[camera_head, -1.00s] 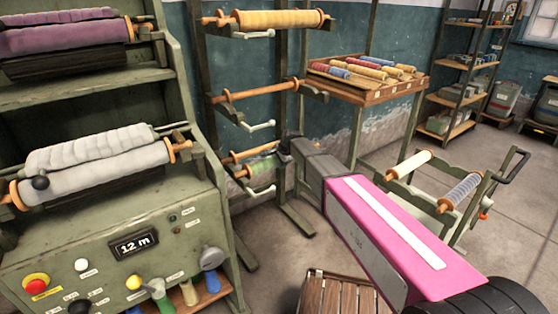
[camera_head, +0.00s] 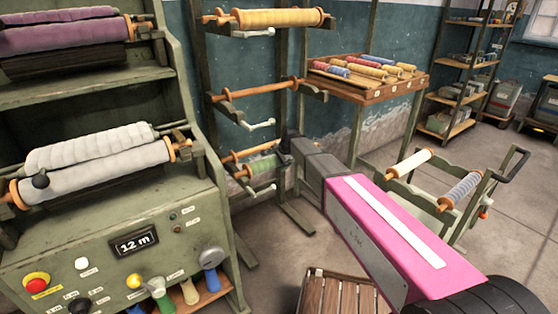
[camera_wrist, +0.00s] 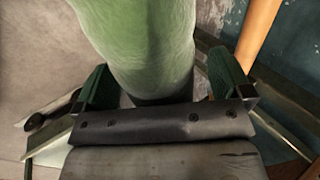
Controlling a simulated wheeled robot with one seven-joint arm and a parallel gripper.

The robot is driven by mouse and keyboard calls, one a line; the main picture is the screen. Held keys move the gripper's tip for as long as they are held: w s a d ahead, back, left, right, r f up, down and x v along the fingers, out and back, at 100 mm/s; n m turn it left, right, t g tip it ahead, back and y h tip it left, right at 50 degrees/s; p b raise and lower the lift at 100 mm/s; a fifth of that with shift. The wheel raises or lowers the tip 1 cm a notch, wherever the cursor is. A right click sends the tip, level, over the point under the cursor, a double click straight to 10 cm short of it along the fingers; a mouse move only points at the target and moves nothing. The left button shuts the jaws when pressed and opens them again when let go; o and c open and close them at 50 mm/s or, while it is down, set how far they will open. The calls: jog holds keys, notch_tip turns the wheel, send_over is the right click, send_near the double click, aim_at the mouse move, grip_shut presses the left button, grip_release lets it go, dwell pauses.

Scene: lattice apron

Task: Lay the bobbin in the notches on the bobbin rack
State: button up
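The green-wound bobbin (camera_head: 262,166) is at the lowest level of the bobbin rack (camera_head: 205,100), its orange end showing on the left. Whether it sits fully in the notches is too small to tell. My gripper (camera_head: 287,160) is at its right end and hides that end. In the wrist view the green bobbin (camera_wrist: 145,45) runs up the picture between the two dark green fingers of my gripper (camera_wrist: 158,85). A gap shows beside the bobbin, and the fingers look apart from it.
A yellow bobbin (camera_head: 280,19) lies on the rack's top level and a bare orange one (camera_head: 255,90) on the middle level. White crank handles stick out below. A tray of bobbins (camera_head: 375,80), a trolley (camera_head: 425,190), a wooden crate (camera_head: 335,292) and the green machine (camera_head: 110,240) stand around.

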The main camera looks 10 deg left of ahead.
jog(key=v, duration=1)
jog(key=shift+d+r, duration=0.2)
jog(key=shift+r, duration=0.15)
jog(key=shift+s, duration=0.15)
